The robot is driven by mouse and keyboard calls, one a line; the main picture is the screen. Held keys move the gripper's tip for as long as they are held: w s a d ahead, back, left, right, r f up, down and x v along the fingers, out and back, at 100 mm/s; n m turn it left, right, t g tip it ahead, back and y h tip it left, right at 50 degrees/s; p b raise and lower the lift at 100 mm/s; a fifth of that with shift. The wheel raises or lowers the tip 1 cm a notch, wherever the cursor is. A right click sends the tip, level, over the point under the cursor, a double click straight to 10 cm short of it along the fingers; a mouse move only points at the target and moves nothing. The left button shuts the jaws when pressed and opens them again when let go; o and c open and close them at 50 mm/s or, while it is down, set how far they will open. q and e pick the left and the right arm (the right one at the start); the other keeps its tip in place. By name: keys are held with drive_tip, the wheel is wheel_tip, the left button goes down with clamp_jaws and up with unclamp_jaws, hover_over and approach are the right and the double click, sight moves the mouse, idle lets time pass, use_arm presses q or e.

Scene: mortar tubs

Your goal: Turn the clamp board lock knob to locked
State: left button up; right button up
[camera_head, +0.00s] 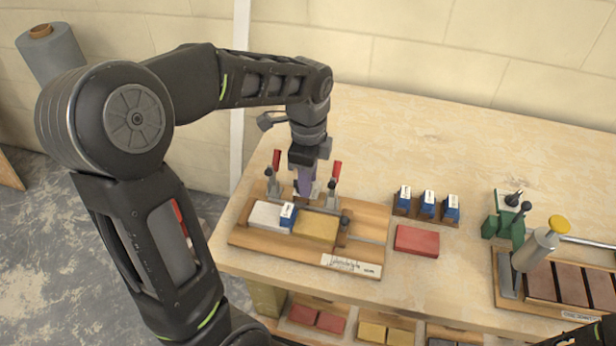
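The wooden clamp board (262,240) lies near the table's left front corner. It carries two red-handled clamps, a left one (274,178) and a right one (333,187). A white block (267,216), a blue block with a white label (288,217) and a yellow block (316,227) sit in a row on it. A small dark knob (345,221) stands at the row's right end; its setting is too small to read. My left gripper (305,192) points down at the board's back side, between the clamps. Its fingertips are partly hidden, and I cannot tell whether they grip anything.
A red block (417,241) lies right of the board, with a rack of several blue labelled blocks (428,206) behind it. Further right are a green tool (508,222), a yellow-capped cylinder (536,249) and a wooden tray (539,306). The table's back is clear.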

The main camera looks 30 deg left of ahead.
use_arm(q)
drive_tip(key=shift+r, duration=0.1)
wheel_tip(320, 180, up, 8)
drive_tip(key=shift+f, duration=0.2)
idle(0.7)
